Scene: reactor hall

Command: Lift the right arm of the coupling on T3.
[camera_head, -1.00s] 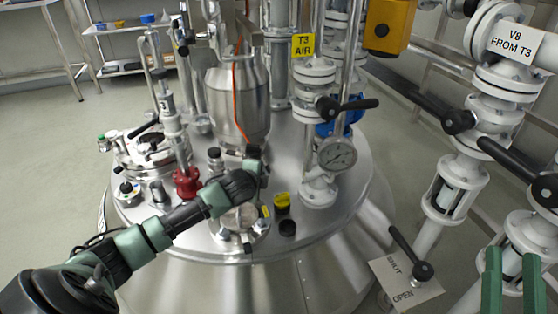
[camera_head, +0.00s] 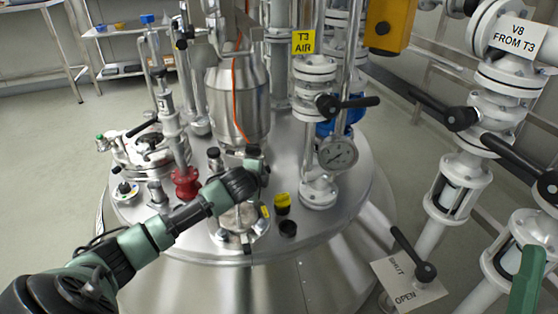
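The T3 tank (camera_head: 330,232) is a steel vessel with a round lid crowded with fittings. A steel fitting (camera_head: 236,238) with a small yellow tag stands near the front of the lid, partly behind my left wrist. I cannot tell which fitting is the coupling, and no coupling arm shows clearly. My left gripper (camera_head: 256,160) is over the lid, at the lower end of a hanging steel canister (camera_head: 237,105). Its fingertips are too small and hidden to tell open from shut. Of my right gripper (camera_head: 527,285), one green part shows at the lower right edge, away from the tank.
A pressure gauge (camera_head: 338,154) and a black-handled valve (camera_head: 345,103) stand right of my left gripper. A red fitting (camera_head: 185,184) is to its left, a yellow-black cap (camera_head: 282,203) to its right. Pipes and the V8 valve (camera_head: 450,112) crowd the right side.

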